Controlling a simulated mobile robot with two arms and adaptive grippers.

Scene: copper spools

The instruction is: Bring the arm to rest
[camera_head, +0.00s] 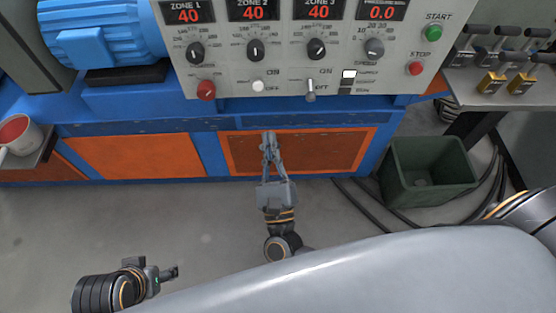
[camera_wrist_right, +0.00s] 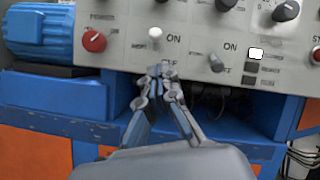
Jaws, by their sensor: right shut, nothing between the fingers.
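My right gripper (camera_head: 268,140) is in the middle of the head view, in front of the orange panel of the blue machine base. Its fingers are shut and hold nothing. In the right wrist view the same gripper (camera_wrist_right: 160,70) points at the lower edge of the control panel (camera_wrist_right: 130,55), below the white knob; the picture does not show any contact. My left gripper (camera_head: 172,272) is at the lower left of the head view, over the floor. It is small and seen from the side, so its finger opening is unclear.
The control panel (camera_head: 230,78) carries dials, a red knob (camera_head: 206,90) and a toggle switch (camera_head: 310,90). A blue motor (camera_head: 100,35) is at upper left. A mug (camera_head: 18,135) stands on a ledge at far left. A green bin (camera_head: 425,170) and cables are at right.

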